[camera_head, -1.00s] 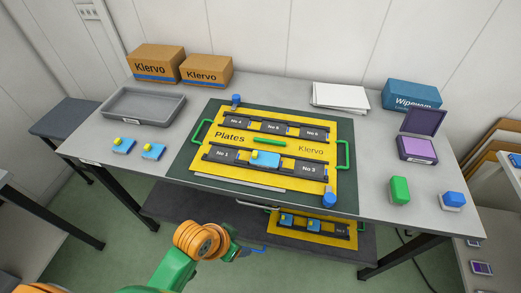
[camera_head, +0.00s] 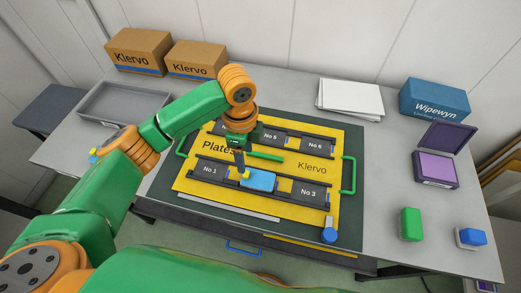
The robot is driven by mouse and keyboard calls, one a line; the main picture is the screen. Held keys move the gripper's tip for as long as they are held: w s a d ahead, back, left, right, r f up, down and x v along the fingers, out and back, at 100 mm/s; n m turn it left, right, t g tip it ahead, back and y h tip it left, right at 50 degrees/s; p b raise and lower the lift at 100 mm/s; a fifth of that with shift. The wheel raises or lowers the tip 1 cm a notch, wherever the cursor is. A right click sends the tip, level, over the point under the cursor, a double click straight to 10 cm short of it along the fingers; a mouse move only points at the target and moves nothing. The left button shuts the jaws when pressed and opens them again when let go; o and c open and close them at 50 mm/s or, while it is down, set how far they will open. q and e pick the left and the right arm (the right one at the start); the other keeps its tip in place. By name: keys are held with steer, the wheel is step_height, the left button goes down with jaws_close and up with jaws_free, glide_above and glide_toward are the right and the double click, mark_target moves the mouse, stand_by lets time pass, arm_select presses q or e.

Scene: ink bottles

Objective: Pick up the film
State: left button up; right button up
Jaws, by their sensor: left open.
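The film is probably the light blue piece (camera_head: 263,181) lying in the middle slot of the front row on the yellow Plates board (camera_head: 315,152), between the No 1 and No 3 plates. A small yellow tab shows at its left end. My left gripper (camera_head: 241,167) points down from above, its fingertips close to that tab. It is open with nothing seen in it. Whether its fingertips touch the tab I cannot tell. My left arm covers the left part of the table. My right gripper is not in view.
The board has green handles (camera_head: 348,174) and lies on a dark mat (camera_head: 352,228). A grey tray (camera_head: 110,100) stands at the left, white sheets (camera_head: 350,97) at the back. A green block (camera_head: 411,224), a blue-topped block (camera_head: 472,237) and an open purple pad (camera_head: 434,167) stand at the right.

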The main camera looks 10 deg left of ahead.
mark_target(246, 174)
arm_select(q)
steer(key=shift+w+a+f, duration=0.1)
steer(key=shift+w+f, duration=0.05)
steer(key=shift+w, duration=0.35)
steer(key=s+f, duration=0.1)
steer(key=s+f+p, duration=0.1)
steer(key=s+f, duration=0.1)
steer(key=shift+d+p, duration=0.25)
steer(key=shift+p, duration=0.05)
step_height(246, 174, down, 2)
steer(key=shift+f, duration=0.25)
steer(key=shift+w+f, duration=0.25)
steer(key=shift+w, duration=0.3)
steer(key=shift+c, duration=1.3)
steer(key=shift+s+r, duration=0.1)
steer(key=shift+c, duration=1.2)
steer(key=shift+s, duration=0.15)
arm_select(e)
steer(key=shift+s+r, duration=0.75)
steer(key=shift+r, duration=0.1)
